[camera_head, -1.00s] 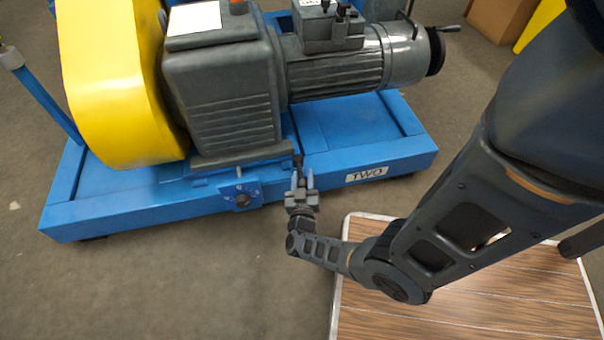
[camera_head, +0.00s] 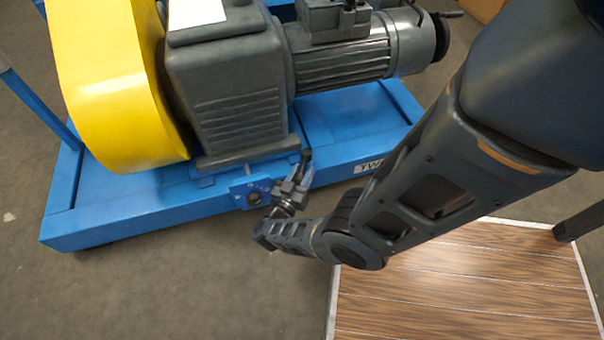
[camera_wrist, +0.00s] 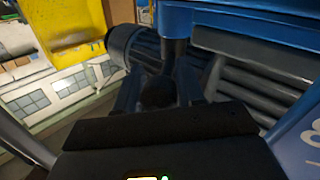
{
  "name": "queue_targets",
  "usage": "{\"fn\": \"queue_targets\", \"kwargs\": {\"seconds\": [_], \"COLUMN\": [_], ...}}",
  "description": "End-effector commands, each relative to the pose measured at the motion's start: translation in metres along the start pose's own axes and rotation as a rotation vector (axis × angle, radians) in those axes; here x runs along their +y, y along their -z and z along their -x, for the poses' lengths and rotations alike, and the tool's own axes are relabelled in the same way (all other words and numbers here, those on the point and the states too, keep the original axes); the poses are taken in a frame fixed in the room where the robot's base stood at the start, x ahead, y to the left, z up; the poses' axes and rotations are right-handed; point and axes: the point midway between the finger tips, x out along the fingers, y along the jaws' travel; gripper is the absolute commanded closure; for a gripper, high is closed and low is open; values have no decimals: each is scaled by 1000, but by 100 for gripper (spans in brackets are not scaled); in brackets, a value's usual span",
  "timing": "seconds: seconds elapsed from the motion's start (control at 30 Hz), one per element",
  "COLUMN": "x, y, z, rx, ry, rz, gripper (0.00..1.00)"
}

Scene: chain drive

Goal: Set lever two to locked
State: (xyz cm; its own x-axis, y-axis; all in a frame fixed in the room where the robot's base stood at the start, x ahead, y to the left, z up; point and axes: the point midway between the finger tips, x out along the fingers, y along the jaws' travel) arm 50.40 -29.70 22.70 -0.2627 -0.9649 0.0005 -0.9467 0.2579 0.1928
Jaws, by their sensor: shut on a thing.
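Lever two sits on the front side of the blue base frame (camera_head: 130,222). Its small blue plate (camera_head: 250,192) has light marks and a dark round hub. The lever's dark tip (camera_head: 306,156) shows just past my gripper (camera_head: 297,178), up and right of the plate. My gripper is shut on the lever and tilts up to the right. In the wrist view a dark rounded knob (camera_wrist: 158,92) is between my fingers. Most of the lever's shaft is hidden by the fingers. The "TWO" label (camera_head: 368,166) is partly covered by my arm.
A grey gearbox (camera_head: 230,100) with a motor (camera_head: 345,60) and a yellow guard (camera_head: 115,90) stand on the base, close above my gripper. A wood-topped platform (camera_head: 470,290) lies at the lower right. Grey floor (camera_head: 150,290) is clear at the lower left.

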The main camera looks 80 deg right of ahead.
Motion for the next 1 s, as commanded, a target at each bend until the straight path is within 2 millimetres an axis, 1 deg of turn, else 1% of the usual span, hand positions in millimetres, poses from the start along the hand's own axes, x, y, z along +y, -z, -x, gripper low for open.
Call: {"fn": "queue_targets", "kwargs": {"seconds": [0.3,0.33,0.57,0.83,0.93,1.0], "x": [-1,-1,-1,-1,-1,-2], "y": [0,0,0,0,0,1], "z": [0,0,0,1,8,16], "rx": [0,0,0,-1,-1,0], "ry": [1,1,0,1,3,5], "rz": [-1,-1,-1,-1,-1,0], "gripper": [100,60,38,38,38,38]}}
